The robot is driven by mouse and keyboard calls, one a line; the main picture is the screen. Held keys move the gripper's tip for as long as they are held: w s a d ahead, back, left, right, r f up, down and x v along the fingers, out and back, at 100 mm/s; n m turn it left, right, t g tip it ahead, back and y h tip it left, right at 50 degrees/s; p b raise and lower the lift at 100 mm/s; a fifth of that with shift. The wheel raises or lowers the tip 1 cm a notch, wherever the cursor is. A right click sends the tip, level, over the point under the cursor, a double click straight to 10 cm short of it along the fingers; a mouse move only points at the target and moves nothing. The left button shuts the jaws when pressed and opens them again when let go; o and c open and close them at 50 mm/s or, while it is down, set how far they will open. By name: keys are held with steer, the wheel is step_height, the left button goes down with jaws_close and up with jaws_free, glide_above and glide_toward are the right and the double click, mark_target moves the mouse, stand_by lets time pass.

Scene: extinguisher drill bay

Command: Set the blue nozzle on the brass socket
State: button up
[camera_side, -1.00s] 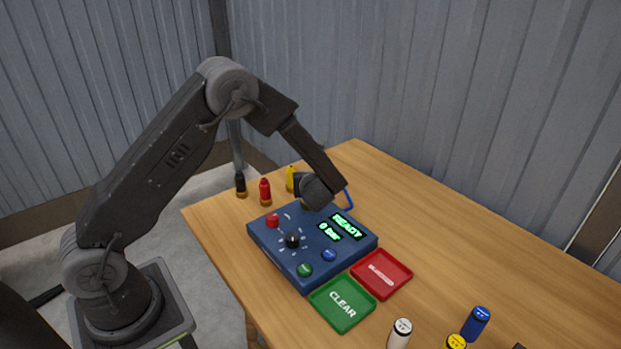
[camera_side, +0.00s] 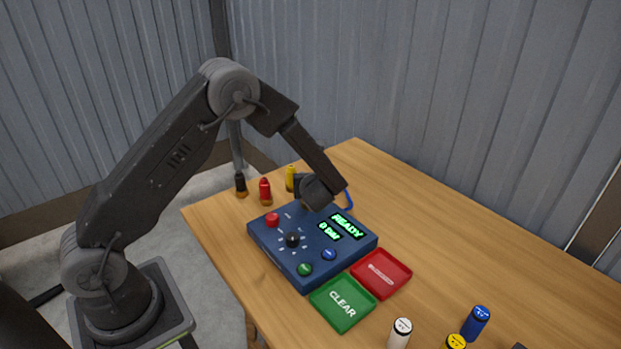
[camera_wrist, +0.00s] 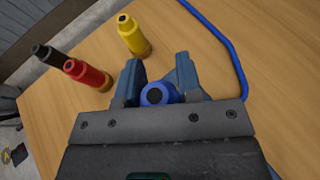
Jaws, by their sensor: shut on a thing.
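The blue nozzle (camera_wrist: 157,95) is between the two fingers of my gripper (camera_wrist: 158,65) in the wrist view, with its round dark-holed top facing the camera. The gripper is shut on it. In the side view my gripper (camera_side: 305,190) is low behind the blue control box, and the wrist hides the nozzle. The brass socket for the blue nozzle is not visible; the nozzle and gripper body cover the area under them. I cannot tell whether the nozzle touches a socket.
Black (camera_side: 240,183), red (camera_side: 265,188) and yellow (camera_side: 291,176) nozzles stand left of my gripper on brass-coloured bases. The control box (camera_side: 290,262) reads READY, 0 bar. A blue hose (camera_wrist: 230,55) curves nearby. Green (camera_side: 342,304) and red (camera_side: 381,275) trays and several bottles stand in front.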

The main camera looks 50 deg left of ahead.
steer(key=shift+f, duration=0.45)
steer(key=o, duration=0.7)
steer(key=shift+d, duration=0.1)
steer(key=v, duration=1.1)
steer(key=shift+f, duration=0.1)
